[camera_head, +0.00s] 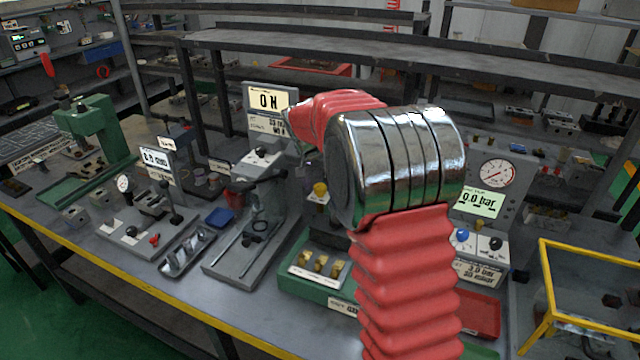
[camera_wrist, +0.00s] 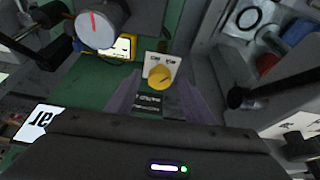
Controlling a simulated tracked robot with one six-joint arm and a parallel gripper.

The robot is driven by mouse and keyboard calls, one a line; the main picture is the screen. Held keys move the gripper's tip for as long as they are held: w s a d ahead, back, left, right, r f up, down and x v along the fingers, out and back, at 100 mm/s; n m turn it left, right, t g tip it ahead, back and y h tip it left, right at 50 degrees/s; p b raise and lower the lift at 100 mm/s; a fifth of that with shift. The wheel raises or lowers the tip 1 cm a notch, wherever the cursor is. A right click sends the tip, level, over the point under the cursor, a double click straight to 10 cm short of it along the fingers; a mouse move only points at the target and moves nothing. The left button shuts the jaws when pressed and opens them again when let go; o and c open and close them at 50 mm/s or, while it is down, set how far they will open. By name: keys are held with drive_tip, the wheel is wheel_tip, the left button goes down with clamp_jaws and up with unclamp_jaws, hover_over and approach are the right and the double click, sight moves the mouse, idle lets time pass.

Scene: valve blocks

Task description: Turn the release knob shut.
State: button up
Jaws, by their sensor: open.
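A round yellow knob (camera_wrist: 160,77) stands in front of a small pale label plate (camera_wrist: 163,63) in the wrist view, with a dark line across its face. The print on the plate is too small to read. The yellow knob also shows in the head view (camera_head: 320,189), left of my arm and behind the green block. My gripper (camera_wrist: 160,88) is open, its two grey-purple fingers to the left and right of the knob in the picture. I cannot tell how far the knob is from the fingertips. In the head view my gripper is hidden behind my red and silver arm.
A silver round part with a red mark (camera_wrist: 95,28) is at the wrist view's upper left. A dark rod end (camera_wrist: 236,98) lies right of the fingers. The green block (camera_head: 312,287) carries a tray of brass fittings (camera_head: 320,265). A pressure gauge (camera_head: 497,173) stands right of my arm.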

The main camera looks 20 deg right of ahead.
drive_tip(key=shift+f, duration=0.1)
drive_tip(key=shift+c, duration=0.3)
drive_tip(key=c, duration=0.9)
drive_tip(key=shift+d, duration=0.2)
drive_tip(key=shift+c, duration=0.5)
drive_tip(key=shift+a, duration=0.1)
